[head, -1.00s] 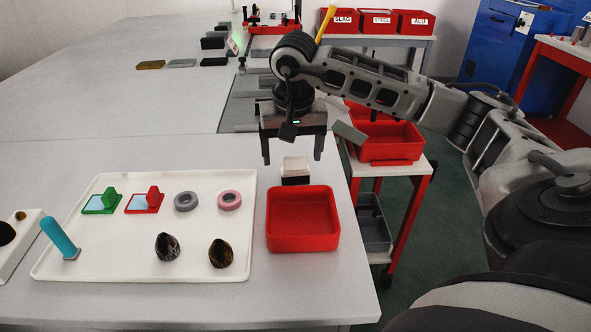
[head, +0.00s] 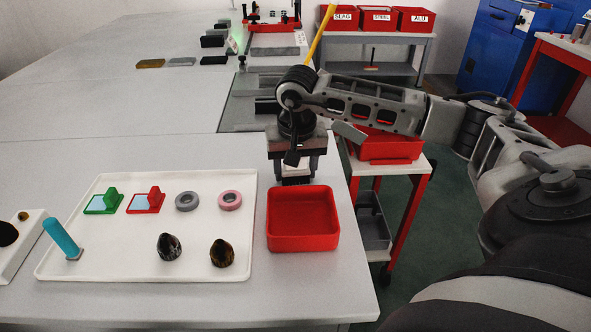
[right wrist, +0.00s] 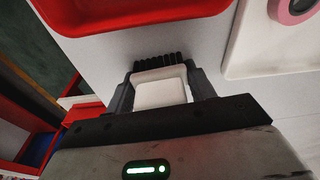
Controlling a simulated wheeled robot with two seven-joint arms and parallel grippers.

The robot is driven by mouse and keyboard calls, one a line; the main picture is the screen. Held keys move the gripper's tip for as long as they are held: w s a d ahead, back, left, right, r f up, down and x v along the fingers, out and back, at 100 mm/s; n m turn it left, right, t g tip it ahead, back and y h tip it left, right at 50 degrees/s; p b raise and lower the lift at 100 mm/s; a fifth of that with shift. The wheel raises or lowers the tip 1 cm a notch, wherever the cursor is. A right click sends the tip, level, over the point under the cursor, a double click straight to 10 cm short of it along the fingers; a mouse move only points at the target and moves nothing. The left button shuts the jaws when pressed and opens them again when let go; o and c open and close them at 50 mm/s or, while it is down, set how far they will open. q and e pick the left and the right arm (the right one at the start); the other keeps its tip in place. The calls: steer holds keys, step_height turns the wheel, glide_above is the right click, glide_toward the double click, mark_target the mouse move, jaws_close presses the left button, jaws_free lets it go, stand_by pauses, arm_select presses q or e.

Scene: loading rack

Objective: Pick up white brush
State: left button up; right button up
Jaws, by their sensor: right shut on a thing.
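The white brush, a white block with dark bristles, is at the table behind the red bin. In the right wrist view the white brush (right wrist: 160,92) sits between my two fingers, bristles pointing away. My right gripper (right wrist: 163,85) is shut on it. In the head view my right gripper (head: 297,170) is just behind the red bin. There the dark bristles of the brush (head: 297,181) show below the fingers and the hand hides most of its white body. Whether the brush touches the table I cannot tell. My left gripper is not in view.
The open red bin (head: 302,245) stands close in front of the brush. A white tray (head: 110,262) to its left holds several small items, including a pink ring (head: 229,200) and a teal-handled tool (head: 61,238). The table's right edge is near the bin.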

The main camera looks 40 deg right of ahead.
steer(key=shift+r, duration=0.1)
steer(key=shift+r, duration=0.5)
steer(key=s+a+r, duration=0.3)
steer(key=r, duration=0.1)
steer(key=s+a+r, duration=0.3)
steer(key=a+r, duration=0.1)
steer(key=s+a+r+b, duration=0.1)
steer(key=s+a+r, duration=0.2)
steer(key=r, duration=0.1)
steer(key=shift+a, duration=0.4)
steer(key=shift+o, duration=1)
steer(key=shift+f, duration=0.1)
steer(key=shift+c, duration=0.4)
